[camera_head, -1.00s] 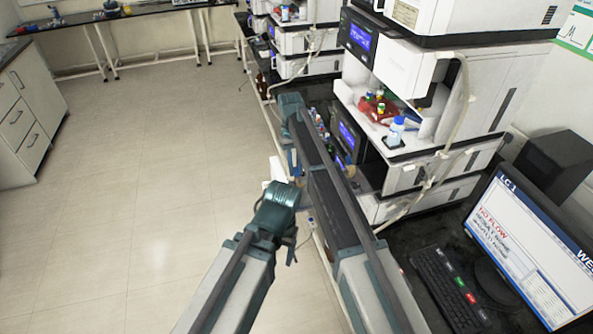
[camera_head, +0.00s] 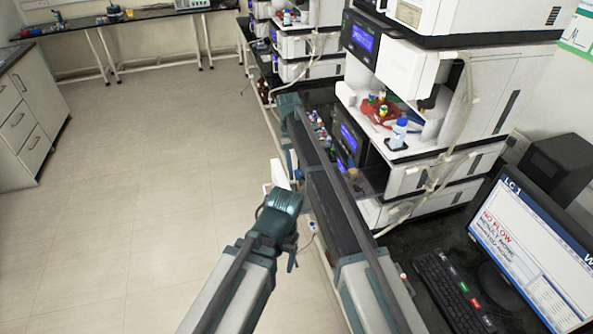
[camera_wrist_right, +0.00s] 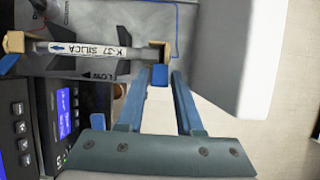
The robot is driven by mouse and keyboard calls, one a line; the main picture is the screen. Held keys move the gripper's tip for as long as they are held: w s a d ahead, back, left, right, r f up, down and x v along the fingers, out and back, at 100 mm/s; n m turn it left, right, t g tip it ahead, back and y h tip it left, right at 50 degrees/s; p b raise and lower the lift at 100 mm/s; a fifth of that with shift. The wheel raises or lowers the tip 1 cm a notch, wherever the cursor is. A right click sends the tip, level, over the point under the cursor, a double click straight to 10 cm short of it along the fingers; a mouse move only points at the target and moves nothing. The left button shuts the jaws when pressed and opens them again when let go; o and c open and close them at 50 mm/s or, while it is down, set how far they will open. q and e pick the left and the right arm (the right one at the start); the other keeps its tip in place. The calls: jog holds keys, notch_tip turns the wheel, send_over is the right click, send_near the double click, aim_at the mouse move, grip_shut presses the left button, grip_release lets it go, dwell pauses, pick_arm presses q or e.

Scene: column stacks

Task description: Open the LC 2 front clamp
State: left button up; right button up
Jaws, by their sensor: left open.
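In the right wrist view a slim column (camera_wrist_right: 100,50) labelled "K-37 SILICA" lies across the picture between two tan clamps with blue tabs. One tan clamp (camera_wrist_right: 14,43) is at the left end, the other clamp (camera_wrist_right: 159,50) at the right end. Its blue tab (camera_wrist_right: 160,76) shows between the fingertips of my right gripper (camera_wrist_right: 163,73), which is open with narrow gaps beside the tab. No LC 2 label is readable. My left gripper (camera_head: 279,203) is low over the aisle; its fingertips are mostly hidden in the head view.
Stacked instruments (camera_head: 425,70) with bottles stand along the right bench. A monitor (camera_head: 530,255) reads "LC 1" and "NO FLOW", with a keyboard (camera_head: 455,290) beside it. A white body (camera_wrist_right: 237,55) fills the right wrist view's upper right. The floor (camera_head: 150,180) at left is clear.

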jog(key=shift+o, duration=1.1)
pick_arm(q)
notch_tip(320, 180, up, 13)
jog(key=p, duration=1.2)
jog(key=shift+f+p, duration=0.15)
jog(key=shift+p, duration=0.2)
pick_arm(e)
jog(key=v, duration=1.3)
jog(key=shift+w+r, duration=0.2)
jog(key=shift+r, duration=0.1)
jog(key=shift+s, duration=0.1)
